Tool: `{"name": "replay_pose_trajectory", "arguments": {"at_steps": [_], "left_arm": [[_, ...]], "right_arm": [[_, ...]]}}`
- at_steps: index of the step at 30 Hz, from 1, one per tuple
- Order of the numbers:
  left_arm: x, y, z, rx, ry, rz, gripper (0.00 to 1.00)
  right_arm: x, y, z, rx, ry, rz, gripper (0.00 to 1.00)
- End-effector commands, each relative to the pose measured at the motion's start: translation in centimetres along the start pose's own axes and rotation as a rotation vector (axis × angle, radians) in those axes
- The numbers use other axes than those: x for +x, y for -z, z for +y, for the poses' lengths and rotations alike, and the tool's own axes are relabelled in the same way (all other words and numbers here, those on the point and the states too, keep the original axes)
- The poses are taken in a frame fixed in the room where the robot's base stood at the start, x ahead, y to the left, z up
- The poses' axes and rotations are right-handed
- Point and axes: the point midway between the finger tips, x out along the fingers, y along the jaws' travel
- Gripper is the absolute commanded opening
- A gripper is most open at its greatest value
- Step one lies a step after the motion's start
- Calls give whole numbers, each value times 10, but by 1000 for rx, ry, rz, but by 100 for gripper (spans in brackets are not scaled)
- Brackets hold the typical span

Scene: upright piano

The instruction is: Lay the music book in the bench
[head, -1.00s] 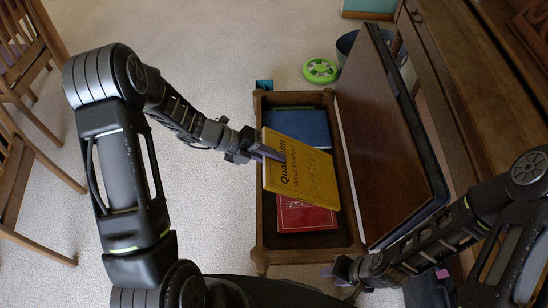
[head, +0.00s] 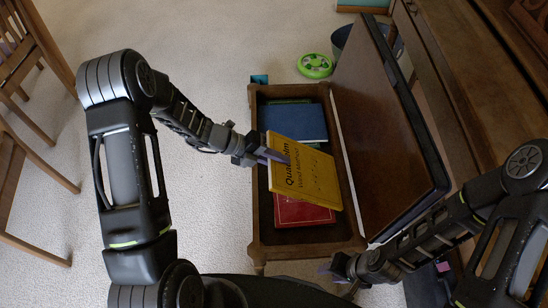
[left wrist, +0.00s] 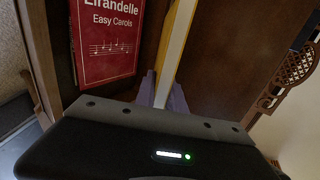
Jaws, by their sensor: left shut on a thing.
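The yellow music book (head: 312,185) is held by my left gripper (head: 274,157), which is shut on its upper left edge. The book is over the open bench (head: 258,240), tilted. In the left wrist view the book (left wrist: 175,45) shows edge-on between purple fingers (left wrist: 162,92). Inside the bench lie a blue book (head: 297,121) and a red book (head: 300,212), which the yellow book partly covers. The red book also shows in the left wrist view (left wrist: 105,45). My right gripper (head: 335,280) is in front of the bench's near end; its jaw opening is unclear.
The bench lid (head: 385,120) stands raised along the right side. A green round object (head: 315,65) and a dark bin (head: 340,40) are beyond the bench. The piano (head: 450,70) is at the right, wooden chairs (head: 35,65) at the left. Carpet is clear left of the bench.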

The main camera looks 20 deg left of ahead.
Motion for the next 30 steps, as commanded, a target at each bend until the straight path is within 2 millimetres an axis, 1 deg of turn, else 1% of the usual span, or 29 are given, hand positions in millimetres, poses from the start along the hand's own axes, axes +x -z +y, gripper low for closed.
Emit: {"name": "replay_pose_trajectory", "arguments": {"at_steps": [1, 6, 15, 21, 30], "left_arm": [[7, 0, 5, 1, 2, 1, 0], [23, 0, 14, 2, 2, 1, 0], [46, 0, 34, 0, 2, 1, 0], [54, 0, 41, 1, 2, 1, 0], [56, 0, 42, 2, 1, 0, 0]], "right_arm": [[6, 0, 2, 0, 0, 0, 36], [16, 0, 6, 0, 0, 0, 36], [32, 0, 12, 0, 0, 0, 36], [37, 0, 14, 1, 0, 0, 36], [37, 0, 14, 1, 0, 0, 36]]}}
